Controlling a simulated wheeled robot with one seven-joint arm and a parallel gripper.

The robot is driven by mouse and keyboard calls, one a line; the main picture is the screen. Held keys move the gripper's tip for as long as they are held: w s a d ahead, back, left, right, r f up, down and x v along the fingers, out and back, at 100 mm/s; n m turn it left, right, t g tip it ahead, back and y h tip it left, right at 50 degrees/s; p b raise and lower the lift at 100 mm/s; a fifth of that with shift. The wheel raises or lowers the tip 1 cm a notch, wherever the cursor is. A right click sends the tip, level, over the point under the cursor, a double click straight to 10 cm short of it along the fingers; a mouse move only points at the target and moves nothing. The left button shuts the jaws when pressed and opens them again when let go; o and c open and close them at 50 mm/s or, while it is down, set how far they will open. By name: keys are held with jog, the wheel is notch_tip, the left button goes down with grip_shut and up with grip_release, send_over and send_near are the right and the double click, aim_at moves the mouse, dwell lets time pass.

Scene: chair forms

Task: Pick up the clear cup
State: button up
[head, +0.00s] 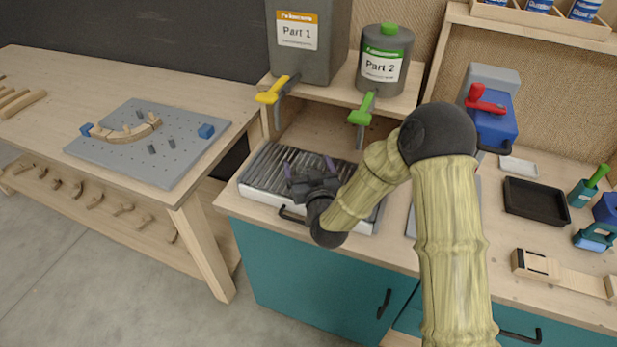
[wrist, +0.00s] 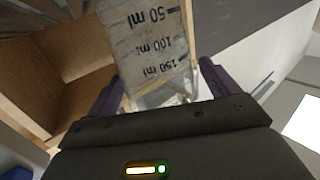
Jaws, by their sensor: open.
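The clear cup (wrist: 150,40) is see-through, with dark 50, 100 and 150 ml marks that read upside down in the wrist view. It lies between the two purple fingers of my gripper (wrist: 161,76), with visible space to each finger. My gripper is open. In the head view my gripper (head: 310,166) is over the ribbed metal grate in a white tray (head: 350,222), below the two dispensers. I cannot make out the cup in the head view; my gripper and wrist cover that spot.
The Part 1 dispenser (head: 322,62) with a yellow tap and the Part 2 dispenser (head: 402,75) with a green tap stand on a shelf above the grate. A black tray (head: 535,200) and a blue device (head: 492,125) are at right. A pegboard (head: 190,130) lies on the left table.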

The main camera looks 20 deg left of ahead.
jog(key=c, duration=0.9)
jog(key=shift+w, duration=0.1)
notch_tip(320, 180, up, 10)
jog(key=shift+b, duration=0.5)
